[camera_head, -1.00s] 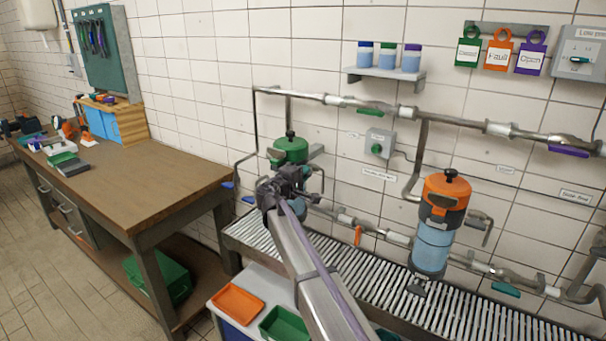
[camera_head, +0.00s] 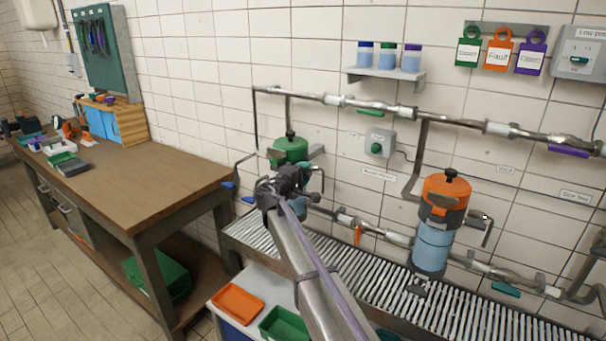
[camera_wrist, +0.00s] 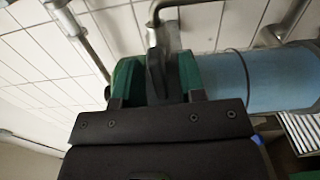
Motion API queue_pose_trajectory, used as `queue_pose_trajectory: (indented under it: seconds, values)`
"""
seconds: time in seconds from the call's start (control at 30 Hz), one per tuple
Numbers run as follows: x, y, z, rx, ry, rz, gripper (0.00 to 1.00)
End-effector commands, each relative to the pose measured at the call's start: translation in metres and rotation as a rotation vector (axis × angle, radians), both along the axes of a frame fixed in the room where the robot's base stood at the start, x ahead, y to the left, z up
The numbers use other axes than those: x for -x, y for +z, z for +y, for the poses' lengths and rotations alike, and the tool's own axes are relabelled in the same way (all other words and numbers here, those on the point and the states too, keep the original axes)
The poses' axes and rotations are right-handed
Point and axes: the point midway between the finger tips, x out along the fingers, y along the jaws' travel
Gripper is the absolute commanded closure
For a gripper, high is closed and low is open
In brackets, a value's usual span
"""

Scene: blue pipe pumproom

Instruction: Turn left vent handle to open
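My gripper (camera_head: 290,182) is in front of the left filter vessel, just below its green top (camera_head: 289,150) with a black knob. My gripper and arm hide most of this vessel's body. In the wrist view the green top (camera_wrist: 190,75) and the light-blue body (camera_wrist: 238,82) lie close ahead of the dark gripper mount. A dark upright part (camera_wrist: 157,72) stands in front of the green top there; I cannot tell whether it is a finger or the vent handle. The left vent handle is not clearly seen, and finger opening and contact are unclear.
A second vessel with an orange top (camera_head: 446,188) stands to the right. Pipes (camera_head: 330,99) with coloured levers run along the tiled wall. A slatted rack (camera_head: 450,312) lies below. A wooden workbench (camera_head: 150,185) stands at left; orange (camera_head: 238,301) and green trays are low in front.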

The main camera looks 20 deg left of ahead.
Motion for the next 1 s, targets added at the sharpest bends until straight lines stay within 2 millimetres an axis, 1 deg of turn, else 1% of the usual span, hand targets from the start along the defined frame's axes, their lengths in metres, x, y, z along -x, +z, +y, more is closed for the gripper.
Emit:
queue_pose_trajectory:
  seconds: [0.07,0.17,0.4,0.5,0.63,1.0]
  values:
    - [0.004,0.000,0.001,0.000,0.000,0.000,0.63]
    - [0.019,0.000,0.003,0.000,0.002,0.000,0.63]
    - [0.078,0.000,0.014,0.000,0.002,0.000,0.63]
    - [0.095,0.000,0.018,0.000,0.001,0.000,0.63]
    - [0.106,0.000,0.022,0.000,0.001,0.000,0.63]
    - [0.106,0.000,0.022,0.000,0.000,0.000,0.63]
